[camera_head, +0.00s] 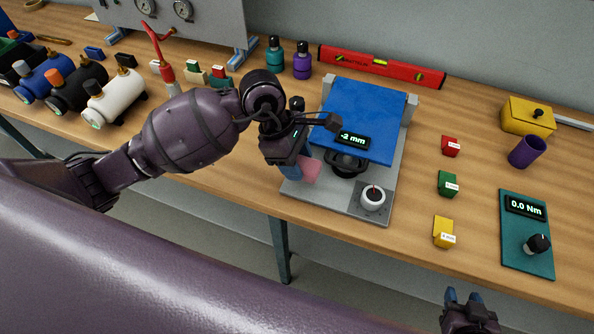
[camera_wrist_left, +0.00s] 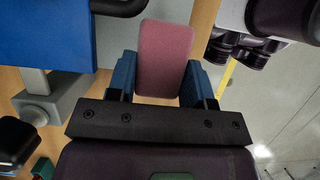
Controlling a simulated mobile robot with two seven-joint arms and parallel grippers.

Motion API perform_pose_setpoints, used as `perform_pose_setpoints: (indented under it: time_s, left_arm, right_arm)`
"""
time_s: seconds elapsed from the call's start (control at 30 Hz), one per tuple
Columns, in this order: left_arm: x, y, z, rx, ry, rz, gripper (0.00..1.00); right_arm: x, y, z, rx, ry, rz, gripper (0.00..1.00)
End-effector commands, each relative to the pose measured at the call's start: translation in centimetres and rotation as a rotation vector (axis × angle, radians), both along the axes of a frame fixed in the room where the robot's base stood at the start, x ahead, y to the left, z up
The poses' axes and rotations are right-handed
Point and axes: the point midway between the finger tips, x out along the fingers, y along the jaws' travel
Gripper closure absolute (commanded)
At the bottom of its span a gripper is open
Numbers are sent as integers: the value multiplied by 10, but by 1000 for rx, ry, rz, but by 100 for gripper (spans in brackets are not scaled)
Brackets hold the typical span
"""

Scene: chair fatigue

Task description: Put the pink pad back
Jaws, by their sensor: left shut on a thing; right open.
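The pink pad (camera_wrist_left: 165,58) is between the blue fingertips of my left gripper (camera_wrist_left: 162,80), which is shut on it. In the head view the pad (camera_head: 306,169) shows small and partly hidden behind the gripper (camera_head: 296,166), at the front left side of the test stand. The stand has a grey base (camera_head: 330,198) and a blue plate (camera_head: 366,118) with a display reading about -2 mm. I cannot tell whether the pad touches the base. My right gripper (camera_head: 468,302) is open and empty at the bottom right, in front of the table.
Red (camera_head: 451,147), green (camera_head: 447,184) and yellow (camera_head: 443,232) blocks stand right of the stand. A teal torque panel (camera_head: 527,248), purple cup (camera_head: 527,151) and yellow box (camera_head: 528,116) are further right. A red level (camera_head: 380,66) lies behind. Small tanks (camera_head: 113,103) stand at left.

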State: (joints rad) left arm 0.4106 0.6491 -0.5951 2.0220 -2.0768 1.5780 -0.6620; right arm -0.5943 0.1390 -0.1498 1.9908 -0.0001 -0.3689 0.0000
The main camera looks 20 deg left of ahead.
Motion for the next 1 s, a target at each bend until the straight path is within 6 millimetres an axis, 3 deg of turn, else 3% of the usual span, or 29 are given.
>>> perform_pose_setpoints:
  time_s: [0.37, 0.77, 0.8, 0.97, 1.0]
  left_arm:
    - [-1, 0, -41, -1, 3, 1, 75]
    - [0, 0, -46, 1, 1, 0, 75]
    - [-1, 0, -46, 1, 1, 0, 52]
    - [0, 0, -45, 1, 1, 0, 28]
    - [0, 0, -45, 1, 1, 0, 28]
  right_arm:
    - [0, 0, 1, 1, 1, -1, 57]
    - [-9, -2, -8, -4, 18, -2, 57]
    - [-9, -2, -8, -4, 18, -2, 57]
    - [-8, -2, -7, -5, 16, 0, 57]
    - [-7, -2, -6, -4, 15, 0, 57]
